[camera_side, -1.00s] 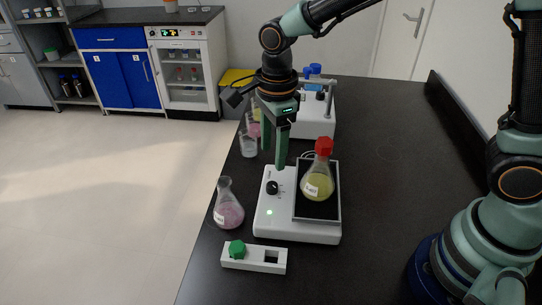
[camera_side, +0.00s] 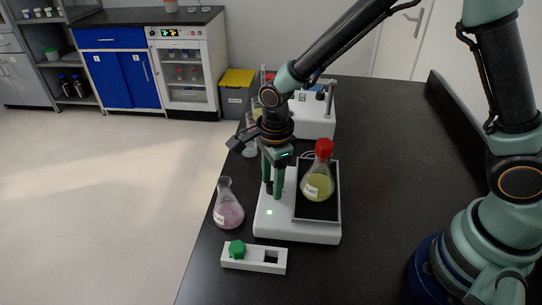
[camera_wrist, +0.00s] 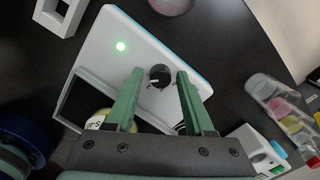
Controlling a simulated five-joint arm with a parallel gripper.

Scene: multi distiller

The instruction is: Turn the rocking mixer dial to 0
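The rocking mixer (camera_side: 265,225) is a white box with a lit green light and a dark platform on its right side. Its black dial (camera_wrist: 160,76) shows in the wrist view between my fingertips, with a gap on each side. A pale mark shows on the dial, but the scale is too small to read. In the side view the fingers largely hide the dial. My gripper (camera_side: 271,188) points down over the dial, its green fingers apart and empty. It also shows in the wrist view (camera_wrist: 158,74). A flask of yellow liquid with a red cap (camera_side: 318,184) stands on the platform.
A flask of pink liquid (camera_side: 229,213) stands left of the mixer. A white holder with a green stopper (camera_side: 238,249) lies in front. Another white device (camera_side: 313,122) and glassware stand behind. The black bench to the right is clear.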

